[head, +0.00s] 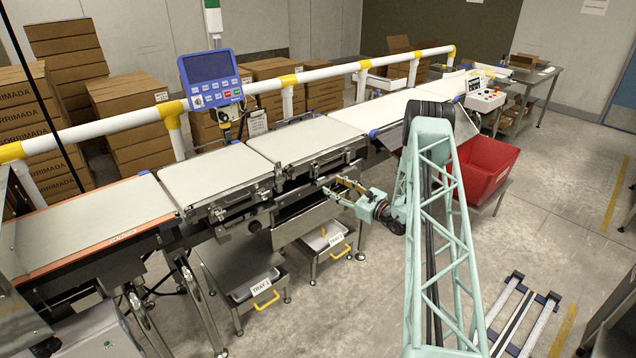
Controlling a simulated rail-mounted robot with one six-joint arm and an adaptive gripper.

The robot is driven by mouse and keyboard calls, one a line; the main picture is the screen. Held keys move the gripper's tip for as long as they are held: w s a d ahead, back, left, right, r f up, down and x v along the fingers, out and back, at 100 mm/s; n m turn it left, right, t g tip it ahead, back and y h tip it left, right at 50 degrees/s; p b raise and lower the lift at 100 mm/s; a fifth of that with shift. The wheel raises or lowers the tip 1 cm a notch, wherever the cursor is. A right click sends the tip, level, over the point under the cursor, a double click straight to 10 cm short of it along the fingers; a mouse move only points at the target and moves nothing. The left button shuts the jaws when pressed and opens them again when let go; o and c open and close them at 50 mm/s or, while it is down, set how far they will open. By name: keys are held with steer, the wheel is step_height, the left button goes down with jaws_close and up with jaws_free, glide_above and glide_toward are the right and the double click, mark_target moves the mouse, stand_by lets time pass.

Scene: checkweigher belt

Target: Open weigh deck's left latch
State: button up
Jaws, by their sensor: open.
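Two pale belt decks stand side by side in the head view, a nearer one (203,172) and one to its right (303,139). I cannot tell for sure which is the weigh deck. Dark latch hardware runs along their front sides; one black latch handle (237,198) is at the nearer deck's right front, and more latch parts (328,163) are on the right deck's front. Whether any latch is open is too small to tell. My gripper (334,189) is open, in front of the right deck's front side and slightly below it. Contact cannot be told.
A white rail with yellow joints (330,71) and a blue display (209,77) stand behind the belts. Below are Tray 1 (259,285) and Tray 2 (325,237) with yellow handles. A red bin (486,168) is right of my arm. The floor in front is mostly clear.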

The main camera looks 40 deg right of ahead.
mark_target(321, 178)
steer(key=shift+m+h, duration=0.6)
steer(key=f, duration=0.1)
steer(key=s+d+f, duration=0.1)
steer(key=d+f, duration=0.1)
steer(key=shift+s+d+f, duration=0.2)
steer(key=shift+s, duration=0.15)
steer(key=shift+w, duration=0.15)
steer(key=shift+w+a+b, duration=0.2)
steer(key=shift+w+b, duration=0.25)
steer(key=shift+w, duration=2.95)
steer(key=shift+w+a+b, duration=0.15)
steer(key=shift+w+b, duration=0.3)
steer(key=shift+w, duration=2.9)
steer(key=shift+c, duration=0.9)
steer(key=c, duration=0.6)
